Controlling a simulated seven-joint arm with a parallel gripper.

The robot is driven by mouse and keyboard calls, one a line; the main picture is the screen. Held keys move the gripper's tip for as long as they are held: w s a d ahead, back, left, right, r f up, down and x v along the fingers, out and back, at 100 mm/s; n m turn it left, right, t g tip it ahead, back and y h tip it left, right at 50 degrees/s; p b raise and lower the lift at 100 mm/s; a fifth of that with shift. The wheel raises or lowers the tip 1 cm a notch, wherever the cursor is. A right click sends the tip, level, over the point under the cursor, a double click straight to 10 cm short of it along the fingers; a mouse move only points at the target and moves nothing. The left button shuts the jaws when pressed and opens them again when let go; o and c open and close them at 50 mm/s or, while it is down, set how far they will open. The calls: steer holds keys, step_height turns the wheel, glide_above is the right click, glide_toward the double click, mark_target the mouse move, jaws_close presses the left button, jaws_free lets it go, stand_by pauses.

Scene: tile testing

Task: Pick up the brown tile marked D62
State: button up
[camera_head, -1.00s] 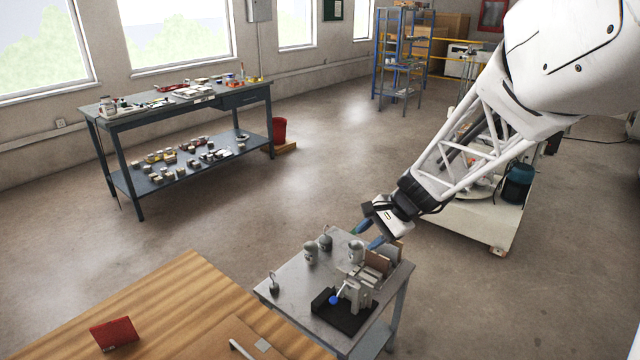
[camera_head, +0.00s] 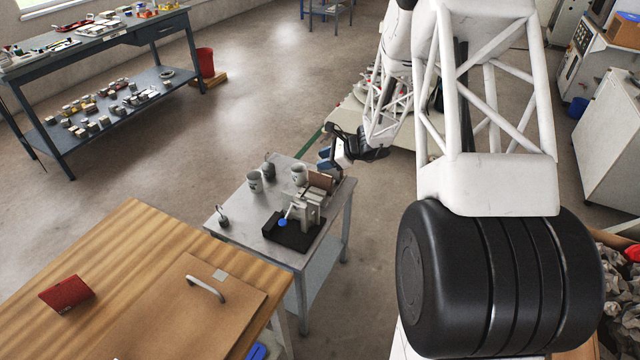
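Brown tiles (camera_head: 321,181) stand upright, close together, at the back right of the small grey metal table (camera_head: 238,197). They are small in view and no D62 mark can be read. My gripper (camera_head: 324,159) is just behind and above them, by the table's back edge. Its two blue fingers look apart, with nothing seen between them. Whether it touches a tile cannot be told.
A grey testing device (camera_head: 305,211) with a blue knob (camera_head: 282,223) stands on a black base (camera_head: 285,237) in front of the tiles. Grey cups (camera_head: 255,181) and weights stand left.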

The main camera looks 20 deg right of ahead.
mark_target(322, 174)
steer(key=w+d+f+m+t, duration=0.1)
steer(key=w+d+f+m, duration=0.1)
steer(key=f, duration=0.3)
steer(key=w+d+f+m+t+h, duration=0.1)
steer(key=w+d+f+m, duration=0.1)
steer(key=f, duration=0.4)
steer(key=d+m, duration=0.1)
steer(key=d, duration=0.1)
steer(key=shift+w+d, duration=0.25)
steer(key=shift+d, duration=0.15)
steer(key=shift+a+f, duration=0.1)
steer(key=shift+x, duration=1.2)
steer(key=shift+w, duration=0.1)
steer(key=shift+w+a+f, duration=0.35)
steer(key=shift+w+f, duration=0.05)
steer(key=shift+w, duration=0.2)
steer(key=shift+w+a+f, duration=0.3)
steer(key=shift+w+f, duration=0.15)
steer(key=shift+w, duration=0.15)
steer(key=shift+x, duration=1)
